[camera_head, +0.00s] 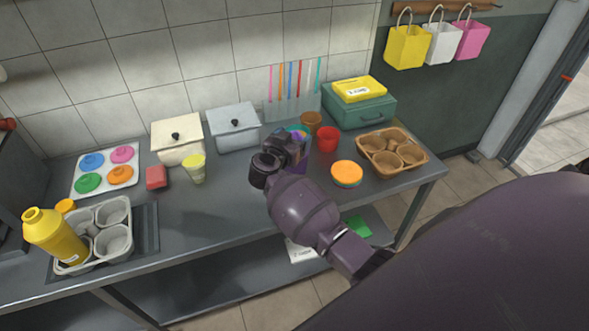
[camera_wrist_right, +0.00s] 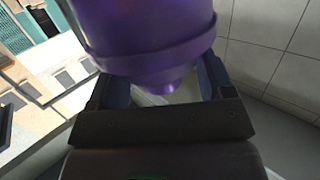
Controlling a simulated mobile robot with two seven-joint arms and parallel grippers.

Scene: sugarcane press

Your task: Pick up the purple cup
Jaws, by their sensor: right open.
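The purple cup (camera_wrist_right: 150,40) fills the upper middle of the right wrist view, close to the camera. My right gripper (camera_wrist_right: 165,88) is open, with one finger on each side of the cup's narrow end; I cannot tell whether they touch it. In the head view the right gripper (camera_head: 284,150) is at the middle of the counter and hides most of the purple cup (camera_head: 303,146). My left gripper is not in view.
Near the gripper on the grey counter (camera_head: 215,222) stand a red cup (camera_head: 327,138), a brown cup (camera_head: 311,121), a stack of round lids (camera_head: 347,174) and a cup carrier (camera_head: 415,168). A pale yellow cup (camera_head: 195,168) stands left. The counter between has free room.

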